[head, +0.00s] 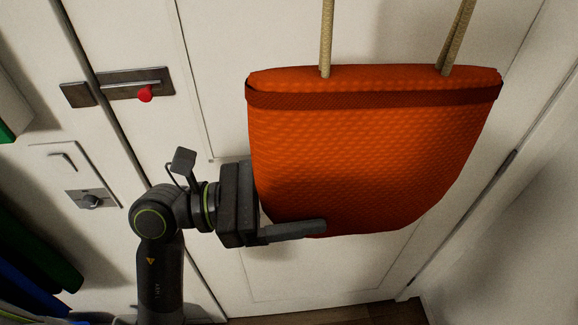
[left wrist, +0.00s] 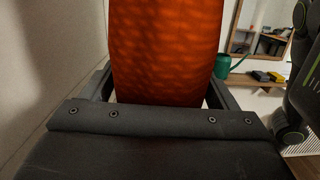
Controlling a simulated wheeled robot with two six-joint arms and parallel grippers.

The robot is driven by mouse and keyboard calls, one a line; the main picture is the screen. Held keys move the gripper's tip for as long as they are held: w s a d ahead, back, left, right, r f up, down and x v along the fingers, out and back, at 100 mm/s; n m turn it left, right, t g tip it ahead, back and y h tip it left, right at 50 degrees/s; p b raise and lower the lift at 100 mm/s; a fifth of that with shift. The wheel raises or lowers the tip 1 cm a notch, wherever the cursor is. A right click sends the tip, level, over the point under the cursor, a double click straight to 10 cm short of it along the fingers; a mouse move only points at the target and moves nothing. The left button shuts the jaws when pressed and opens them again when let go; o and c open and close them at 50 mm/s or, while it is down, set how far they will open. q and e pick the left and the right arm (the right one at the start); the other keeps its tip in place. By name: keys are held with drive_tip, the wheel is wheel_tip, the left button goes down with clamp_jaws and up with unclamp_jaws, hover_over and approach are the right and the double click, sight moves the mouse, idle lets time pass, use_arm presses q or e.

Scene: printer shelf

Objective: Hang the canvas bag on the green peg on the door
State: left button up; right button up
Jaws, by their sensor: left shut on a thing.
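The canvas bag (head: 370,150) is orange with a darker band near its top and tan rope handles (head: 326,40). It is upright in front of the white door (head: 225,60). Its handles run up out of the top of the head view, so their upper ends are hidden. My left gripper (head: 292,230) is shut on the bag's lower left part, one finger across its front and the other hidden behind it. In the left wrist view the bag (left wrist: 165,50) fills the space between the fingers. The green peg is not in view. My right gripper is not in view.
Green and blue items (head: 35,250) stand at the lower left. A green watering can (left wrist: 222,66) shows behind in the left wrist view.

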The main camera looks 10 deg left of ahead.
use_arm(q)
drive_tip(key=shift+a+r, duration=0.15)
drive_tip(key=shift+r, duration=0.05)
drive_tip(key=shift+w+f+b, duration=0.1)
drive_tip(key=shift+w+b, duration=0.15)
drive_tip(key=shift+b, duration=0.35)
drive_tip(key=shift+w+a+b, duration=0.15)
drive_tip(key=shift+w+b, duration=0.3)
drive_tip(key=shift+w, duration=0.1)
drive_tip(key=shift+w+a, duration=0.25)
drive_tip(key=shift+w, duration=0.65)
drive_tip(key=w+a+f+b, duration=0.2)
drive_tip(key=w, duration=0.4)
drive_tip(key=shift+w, duration=0.35)
drive_tip(key=shift+a, duration=0.1)
